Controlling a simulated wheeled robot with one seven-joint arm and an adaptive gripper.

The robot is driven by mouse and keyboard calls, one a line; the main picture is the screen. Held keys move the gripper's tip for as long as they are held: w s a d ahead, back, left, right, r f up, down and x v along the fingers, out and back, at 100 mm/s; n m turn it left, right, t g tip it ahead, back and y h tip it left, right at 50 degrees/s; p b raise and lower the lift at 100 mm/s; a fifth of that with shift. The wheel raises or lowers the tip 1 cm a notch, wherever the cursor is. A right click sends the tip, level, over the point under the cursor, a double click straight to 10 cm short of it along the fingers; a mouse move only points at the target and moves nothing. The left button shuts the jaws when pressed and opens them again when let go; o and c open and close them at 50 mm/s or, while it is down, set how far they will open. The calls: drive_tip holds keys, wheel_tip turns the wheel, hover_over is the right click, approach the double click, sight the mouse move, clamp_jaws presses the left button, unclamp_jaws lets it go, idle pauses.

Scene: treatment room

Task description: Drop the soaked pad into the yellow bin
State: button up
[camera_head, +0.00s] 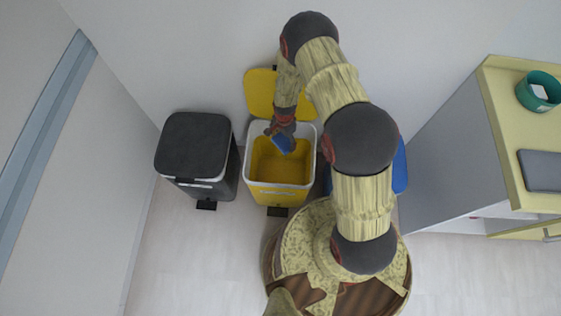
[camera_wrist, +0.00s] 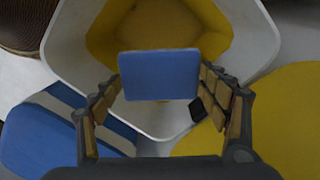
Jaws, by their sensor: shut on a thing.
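The yellow bin (camera_head: 280,195) has a white rim, and its yellow lid (camera_head: 261,92) stands open against the wall. My gripper (camera_head: 282,137) is over the bin's opening, towards its back side. It is shut on a flat blue pad (camera_head: 284,145). In the wrist view the blue pad (camera_wrist: 159,74) sits between the two fingers of my gripper (camera_wrist: 160,95), with the bin's yellow inside (camera_wrist: 165,28) behind it. I cannot tell from the pictures whether the pad is wet.
A dark grey bin (camera_head: 194,148) with its lid shut stands left of the yellow bin. A blue bin (camera_head: 400,168) is partly hidden behind my arm on the right. A cabinet (camera_head: 455,140) farther right carries a green cup (camera_head: 539,92) and a grey tablet-like slab (camera_head: 541,171).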

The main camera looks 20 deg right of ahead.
drive_tip(key=o, duration=1)
wheel_tip(320, 180, up, 12)
idle(0.5)
idle(0.4)
